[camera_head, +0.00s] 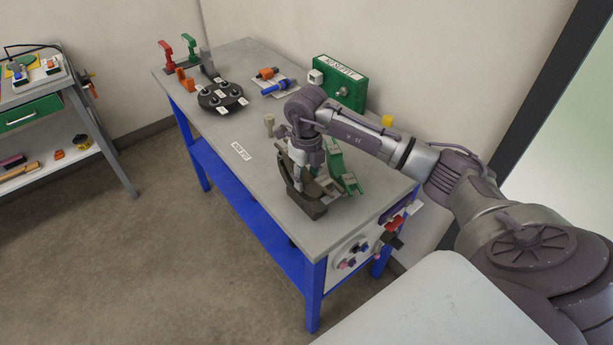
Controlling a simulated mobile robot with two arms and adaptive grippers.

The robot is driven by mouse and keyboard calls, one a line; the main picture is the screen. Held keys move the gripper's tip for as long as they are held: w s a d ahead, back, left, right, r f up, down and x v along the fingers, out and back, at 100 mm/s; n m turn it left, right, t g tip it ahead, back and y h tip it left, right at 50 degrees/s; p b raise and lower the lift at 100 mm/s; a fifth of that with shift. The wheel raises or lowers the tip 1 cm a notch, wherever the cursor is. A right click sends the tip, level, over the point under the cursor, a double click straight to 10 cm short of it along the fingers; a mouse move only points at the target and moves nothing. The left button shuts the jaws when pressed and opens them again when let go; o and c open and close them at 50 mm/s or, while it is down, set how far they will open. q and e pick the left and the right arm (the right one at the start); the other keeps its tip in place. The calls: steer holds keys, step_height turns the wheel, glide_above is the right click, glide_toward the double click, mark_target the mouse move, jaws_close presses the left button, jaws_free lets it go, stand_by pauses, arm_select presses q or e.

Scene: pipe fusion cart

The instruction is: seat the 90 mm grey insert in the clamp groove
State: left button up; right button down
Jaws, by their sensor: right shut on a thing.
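My right gripper (297,182) comes down from above over the dark clamp (313,209) near the front of the workbench. It is shut on a small light-grey piece, which looks like the grey insert (297,172). The fingers and arm cover most of that piece, so I cannot tell its size or whether it touches the groove. The clamp's groove is also mostly hidden behind the gripper. A green part (347,181) stands just right of the clamp. My left gripper is out of view.
The grey-topped bench (225,147) has blue legs. The left front of the top is clear.

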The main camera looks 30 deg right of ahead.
steer(key=shift+f+b, duration=0.8)
steer(key=shift+f, duration=0.25)
steer(key=c, duration=0.8)
jaws_free()
steer(key=shift+o, duration=0.7)
steer(key=shift+f, duration=0.1)
step_height(320, 180, up, 12)
steer(key=shift+r, duration=0.1)
